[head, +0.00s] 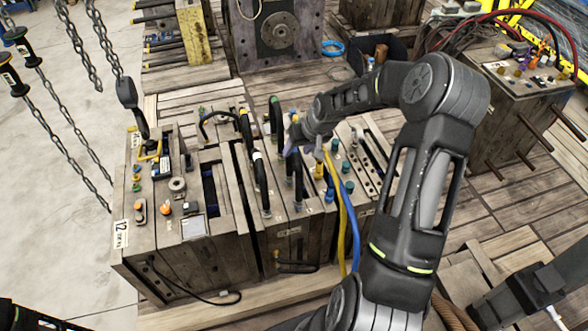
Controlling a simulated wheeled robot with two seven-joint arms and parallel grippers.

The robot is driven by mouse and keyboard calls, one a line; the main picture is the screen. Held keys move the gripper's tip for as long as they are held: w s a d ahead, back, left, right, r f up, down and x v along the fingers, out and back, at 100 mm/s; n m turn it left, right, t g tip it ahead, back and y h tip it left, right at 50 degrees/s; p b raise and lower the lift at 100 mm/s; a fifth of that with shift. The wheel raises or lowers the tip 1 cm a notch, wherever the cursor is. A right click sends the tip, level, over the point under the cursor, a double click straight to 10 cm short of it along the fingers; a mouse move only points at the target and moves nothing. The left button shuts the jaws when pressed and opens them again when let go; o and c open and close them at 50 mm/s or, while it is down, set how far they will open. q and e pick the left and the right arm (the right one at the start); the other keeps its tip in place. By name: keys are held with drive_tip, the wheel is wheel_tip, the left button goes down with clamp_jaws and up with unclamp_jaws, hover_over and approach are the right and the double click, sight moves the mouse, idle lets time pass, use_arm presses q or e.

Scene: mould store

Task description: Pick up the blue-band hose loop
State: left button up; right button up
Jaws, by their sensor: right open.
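My right gripper (292,143) is open. It points down and left at the row of black hose loops on top of the wooden-looking mould block (240,245). A black hose loop (290,167) stands upright right at its fingers, and a small bit of blue shows beside the gripper, so this looks like the blue-band hose loop. The gripper and wrist cover much of it, and I cannot tell whether the fingers touch it. Just left stand similar loops: a green-band one (275,115), a white-band one (259,172) and a yellow-band one (247,126). My left gripper is not in view.
A yellow hose (335,205) and a blue hose (354,230) hang down the block's front, beside my right arm. Chains (75,45) and a black hook (128,97) hang at the left. Another block with cables (525,85) stands at the right. Grey floor (55,200) is clear at left.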

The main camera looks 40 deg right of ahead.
sight(296, 152)
drive_tip(key=x, duration=0.3)
drive_tip(key=shift+w+f+p, duration=0.1)
drive_tip(key=shift+f+p, duration=0.1)
drive_tip(key=shift+p, duration=0.1)
drive_tip(key=shift+c, duration=0.3)
clamp_jaws()
idle(0.5)
